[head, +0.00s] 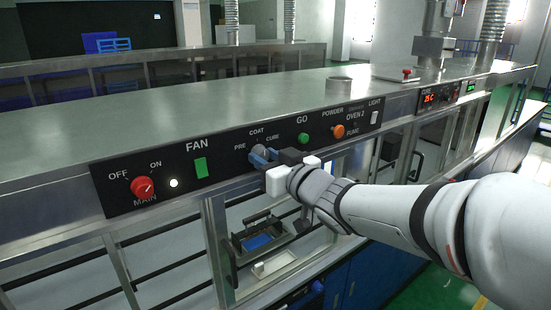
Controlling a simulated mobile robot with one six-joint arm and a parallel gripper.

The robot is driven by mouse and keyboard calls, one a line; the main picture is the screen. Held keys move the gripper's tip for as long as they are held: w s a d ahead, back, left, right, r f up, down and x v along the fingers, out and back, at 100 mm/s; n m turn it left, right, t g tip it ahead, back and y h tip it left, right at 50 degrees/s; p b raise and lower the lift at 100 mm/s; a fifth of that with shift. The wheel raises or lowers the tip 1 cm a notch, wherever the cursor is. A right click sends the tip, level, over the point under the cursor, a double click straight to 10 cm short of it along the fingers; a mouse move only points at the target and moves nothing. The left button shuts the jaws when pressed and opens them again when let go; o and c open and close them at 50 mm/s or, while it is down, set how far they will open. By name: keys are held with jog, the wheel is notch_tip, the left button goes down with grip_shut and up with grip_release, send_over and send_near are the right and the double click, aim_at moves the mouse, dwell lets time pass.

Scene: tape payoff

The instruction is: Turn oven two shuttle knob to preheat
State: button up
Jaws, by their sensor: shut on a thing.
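The shuttle knob (258,153) is a grey-blue knob on the black control panel, with the labels PRE to its left, COAT above and CURE to its right. My gripper (267,156) reaches in from the right and is shut on this knob. Its dark fingers and white body cover the knob's right side and the panel just below it. I cannot tell which label the knob points to.
The steel top (180,110) behind is mostly clear. Glazed doors stand below.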

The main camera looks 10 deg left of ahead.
jog(key=shift+c, duration=0.5)
jog(key=shift+b, duration=0.35)
jog(key=shift+f+n+b, duration=0.1)
jog(key=shift+n+b, duration=0.9)
jog(key=shift+n, duration=0.1)
jog(key=n+b, duration=0.3)
jog(key=shift+n, duration=0.3)
jog(key=n+b, duration=0.2)
jog(key=n, duration=0.2)
jog(key=shift+d+b, duration=0.1)
jog(key=shift+b, duration=0.2)
jog(key=shift+r+n+b, duration=0.25)
jog(key=shift+n+b, duration=0.25)
jog(key=shift+n, duration=0.5)
jog(key=o, duration=0.9)
jog(key=shift+o, duration=0.2)
